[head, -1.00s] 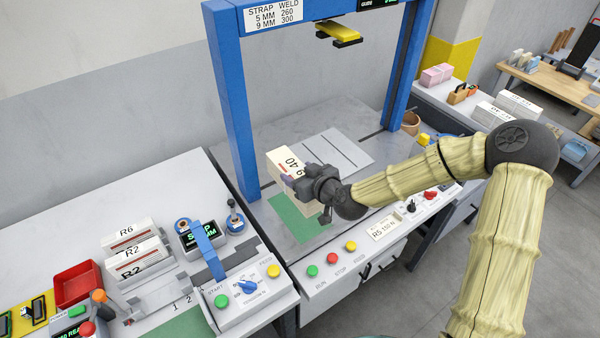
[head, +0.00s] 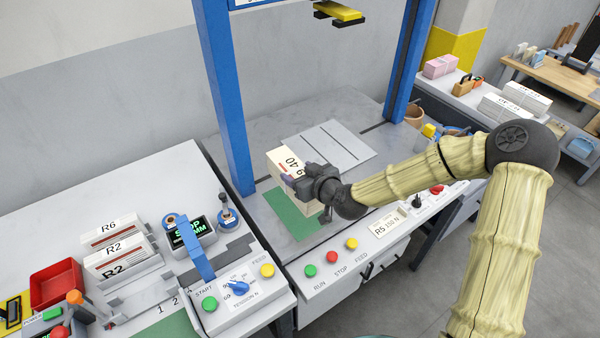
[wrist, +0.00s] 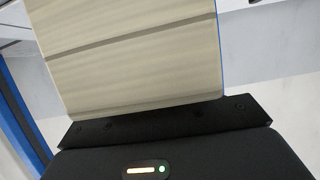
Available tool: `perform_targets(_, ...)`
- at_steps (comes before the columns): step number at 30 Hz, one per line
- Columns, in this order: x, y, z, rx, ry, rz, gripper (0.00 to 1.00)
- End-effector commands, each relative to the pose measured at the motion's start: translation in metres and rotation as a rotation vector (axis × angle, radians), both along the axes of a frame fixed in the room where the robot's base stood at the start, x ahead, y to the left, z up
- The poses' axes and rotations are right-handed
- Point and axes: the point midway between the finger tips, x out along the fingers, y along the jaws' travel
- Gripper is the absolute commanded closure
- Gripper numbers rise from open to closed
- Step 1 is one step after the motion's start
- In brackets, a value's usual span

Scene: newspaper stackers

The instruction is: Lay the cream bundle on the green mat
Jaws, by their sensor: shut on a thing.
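The cream bundle (head: 285,160), printed with a 40, is held in my gripper (head: 308,185) above the strapping table. My gripper is shut on it. In the wrist view the bundle (wrist: 135,60) fills the upper middle, with a dark line across its layered side, above the dark gripper body (wrist: 165,135). The green mat (head: 290,215) lies on the table under and in front of the bundle. The bundle and gripper cover part of the mat in the head view. The gap between bundle and mat is hard to judge.
A blue frame (head: 225,100) stands around the table, with a post on each side. Buttons (head: 331,257) line the front panel. White bundles (head: 115,250) and a red tray (head: 56,283) are on the left bench.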

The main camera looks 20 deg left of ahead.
Motion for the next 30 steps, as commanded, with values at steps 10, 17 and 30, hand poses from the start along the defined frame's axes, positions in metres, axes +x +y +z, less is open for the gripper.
perform_targets(10, 0.000, 0.000, -0.013, 0.004, -0.007, 0.001, 1.00)
perform_targets(17, 0.000, 0.000, -0.032, 0.003, -0.007, 0.000, 1.00)
perform_targets(30, 0.000, 0.000, -0.067, 0.004, -0.007, 0.001, 1.00)
